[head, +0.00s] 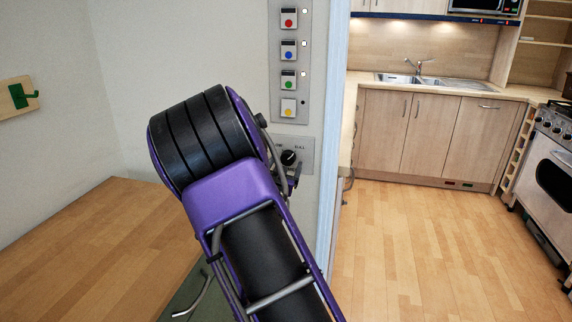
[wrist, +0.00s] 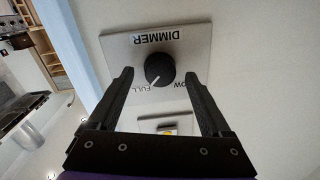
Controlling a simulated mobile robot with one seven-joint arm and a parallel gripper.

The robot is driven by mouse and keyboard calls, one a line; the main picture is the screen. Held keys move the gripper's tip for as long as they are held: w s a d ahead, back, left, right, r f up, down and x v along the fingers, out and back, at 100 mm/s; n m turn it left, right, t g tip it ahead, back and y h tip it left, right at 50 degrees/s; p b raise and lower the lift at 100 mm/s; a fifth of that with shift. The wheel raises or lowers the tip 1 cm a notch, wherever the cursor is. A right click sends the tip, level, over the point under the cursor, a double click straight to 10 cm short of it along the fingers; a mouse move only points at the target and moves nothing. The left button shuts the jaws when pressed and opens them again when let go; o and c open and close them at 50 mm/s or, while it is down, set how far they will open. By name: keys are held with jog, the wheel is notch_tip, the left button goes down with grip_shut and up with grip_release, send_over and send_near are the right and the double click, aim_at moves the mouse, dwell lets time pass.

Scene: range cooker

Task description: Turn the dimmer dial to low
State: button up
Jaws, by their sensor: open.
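The dimmer dial (wrist: 160,69) is a round black knob on a grey plate (wrist: 191,47) marked DIMMER, which appears upside down in the wrist view. Its white pointer line aims toward the word FULL; LOW is partly hidden by a finger. In the head view the dial (head: 289,157) shows just right of my arm, on its wall plate (head: 305,146). My gripper (wrist: 158,76) is open, with one finger on each side of the dial. The fingertips look close to the plate; I cannot tell whether they touch the knob.
A kitchen with a sink (head: 420,79) and cooker (head: 550,160) lies beyond the wall's edge.

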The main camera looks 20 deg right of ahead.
jog(key=shift+w+d, duration=0.3)
jog(key=shift+w, duration=0.2)
grip_shut()
